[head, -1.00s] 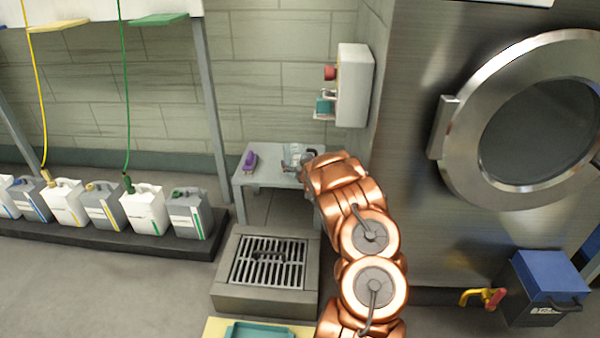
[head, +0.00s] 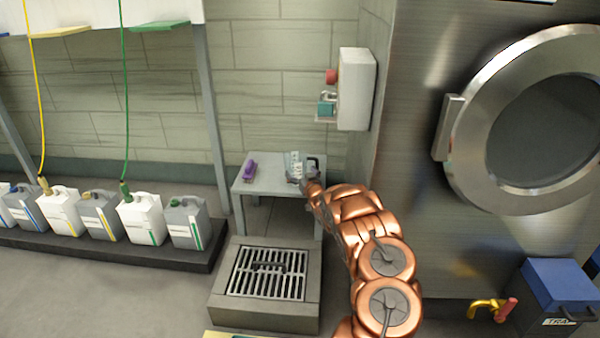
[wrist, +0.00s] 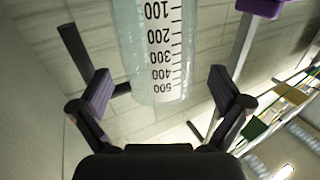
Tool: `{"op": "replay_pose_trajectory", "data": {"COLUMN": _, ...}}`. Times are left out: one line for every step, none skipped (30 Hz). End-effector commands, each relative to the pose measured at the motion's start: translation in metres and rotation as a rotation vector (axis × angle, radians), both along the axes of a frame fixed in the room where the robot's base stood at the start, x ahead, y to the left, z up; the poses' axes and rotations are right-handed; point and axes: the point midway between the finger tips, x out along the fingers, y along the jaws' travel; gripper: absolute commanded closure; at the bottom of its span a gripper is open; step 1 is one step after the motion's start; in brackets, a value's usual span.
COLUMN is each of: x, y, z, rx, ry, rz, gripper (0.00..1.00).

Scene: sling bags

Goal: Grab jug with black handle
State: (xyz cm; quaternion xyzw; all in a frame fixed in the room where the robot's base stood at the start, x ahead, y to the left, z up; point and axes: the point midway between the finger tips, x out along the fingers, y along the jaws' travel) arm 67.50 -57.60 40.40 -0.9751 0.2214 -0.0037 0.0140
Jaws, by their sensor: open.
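The jug (head: 293,162) is clear and stands on a small grey table, with its black handle (head: 314,162) on the right in the head view. The wrist view shows the jug (wrist: 158,50) upside down, with a black number scale, and a dark bar at left that looks like the handle (wrist: 75,48). My gripper (head: 302,178) is at the front of the jug. In the wrist view my gripper (wrist: 160,80) is open, its two fingers apart on either side of the jug in the picture. Whether they touch it I cannot tell.
The grey table (head: 268,181) also bears a purple item (head: 249,170) at left. A wall box (head: 354,88) hangs above. A floor drain (head: 267,272) lies in front. Several canisters (head: 143,217) stand left, and a steel machine (head: 430,240) stands right.

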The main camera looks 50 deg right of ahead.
Motion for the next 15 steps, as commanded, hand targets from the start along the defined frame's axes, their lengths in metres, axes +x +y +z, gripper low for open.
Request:
{"op": "replay_pose_trajectory", "data": {"x": 0.002, "y": -0.001, "z": -0.002, "rx": 0.000, "ry": -0.001, "rz": 0.000, "gripper": 0.00}}
{"op": "replay_pose_trajectory", "data": {"x": 0.004, "y": -0.002, "z": -0.002, "rx": 0.000, "ry": -0.001, "rz": 0.000, "gripper": 0.00}}
{"op": "replay_pose_trajectory", "data": {"x": 0.006, "y": -0.003, "z": -0.003, "rx": 0.002, "ry": -0.001, "rz": 0.000, "gripper": 0.00}}
{"op": "replay_pose_trajectory", "data": {"x": 0.008, "y": -0.004, "z": -0.003, "rx": 0.002, "ry": 0.000, "rz": -0.001, "gripper": 0.00}}
{"op": "replay_pose_trajectory", "data": {"x": 0.010, "y": -0.006, "z": -0.003, "rx": 0.001, "ry": 0.000, "rz": -0.001, "gripper": 0.00}}
{"op": "replay_pose_trajectory", "data": {"x": 0.013, "y": -0.007, "z": -0.002, "rx": 0.000, "ry": -0.001, "rz": -0.001, "gripper": 0.00}}
{"op": "replay_pose_trajectory", "data": {"x": 0.015, "y": -0.008, "z": -0.001, "rx": 0.000, "ry": -0.003, "rz": -0.001, "gripper": 0.00}}
{"op": "replay_pose_trajectory", "data": {"x": 0.016, "y": -0.009, "z": -0.001, "rx": -0.001, "ry": -0.003, "rz": -0.001, "gripper": 0.00}}
{"op": "replay_pose_trajectory", "data": {"x": 0.019, "y": -0.010, "z": -0.001, "rx": -0.001, "ry": -0.003, "rz": -0.001, "gripper": 0.00}}
{"op": "replay_pose_trajectory", "data": {"x": 0.020, "y": -0.011, "z": -0.001, "rx": -0.001, "ry": -0.002, "rz": -0.002, "gripper": 0.00}}
{"op": "replay_pose_trajectory", "data": {"x": 0.023, "y": -0.011, "z": -0.001, "rx": 0.000, "ry": -0.001, "rz": -0.001, "gripper": 0.00}}
{"op": "replay_pose_trajectory", "data": {"x": 0.025, "y": -0.012, "z": -0.002, "rx": 0.001, "ry": 0.000, "rz": 0.000, "gripper": 0.00}}
{"op": "replay_pose_trajectory", "data": {"x": 0.027, "y": -0.012, "z": -0.002, "rx": 0.000, "ry": -0.001, "rz": 0.001, "gripper": 0.00}}
{"op": "replay_pose_trajectory", "data": {"x": 0.029, "y": -0.013, "z": -0.002, "rx": 0.001, "ry": -0.003, "rz": 0.002, "gripper": 0.00}}
{"op": "replay_pose_trajectory", "data": {"x": 0.032, "y": -0.014, "z": -0.002, "rx": 0.002, "ry": -0.003, "rz": 0.002, "gripper": 0.00}}
